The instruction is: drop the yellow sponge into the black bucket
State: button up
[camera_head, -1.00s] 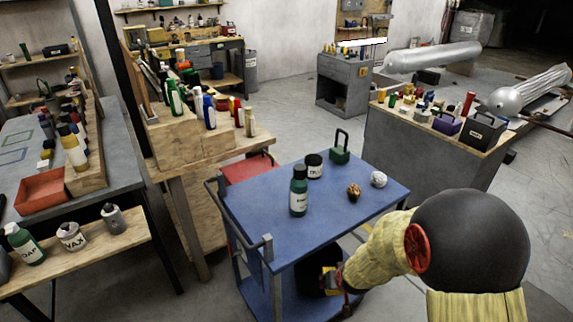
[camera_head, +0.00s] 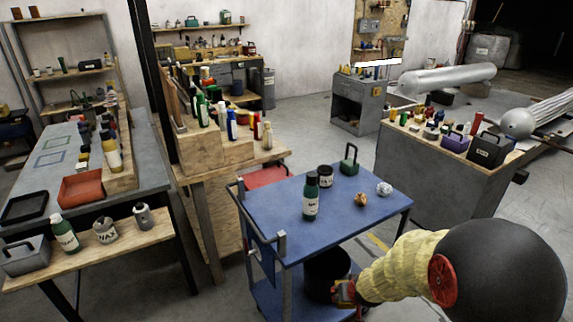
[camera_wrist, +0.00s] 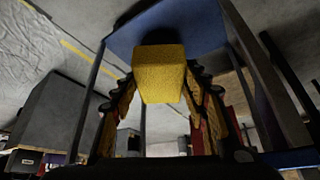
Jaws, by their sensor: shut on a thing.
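The black bucket (camera_head: 322,272) stands on the lower shelf of the blue cart, under its top, partly hidden by the cart top and my gripper. My gripper (camera_head: 343,291) is at the bucket's right front side in the head view; I cannot tell whether it is over the opening or beside it. In the wrist view my gripper (camera_wrist: 160,92) is shut on the yellow sponge (camera_wrist: 159,72), a block between its two fingers. The sponge is not clearly visible in the head view. The bucket cannot be made out in the wrist view.
The blue cart top (camera_head: 275,205) is close above the gripper and carries a green bottle (camera_head: 311,195), a dark jar (camera_head: 325,176), a green padlock-shaped item (camera_head: 348,160) and two small lumps. A grey cabinet (camera_head: 430,180) stands behind at right. Floor between them is open.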

jog(key=w+r+p, duration=0.1)
jog(key=r, duration=0.2)
jog(key=w+r+p, duration=0.1)
jog(key=r+p, duration=0.1)
jog(key=r, duration=0.1)
jog(key=w+r+p, duration=0.1)
jog(key=r, duration=0.2)
jog(key=shift+w+r, duration=0.2)
jog(key=shift+r, duration=0.05)
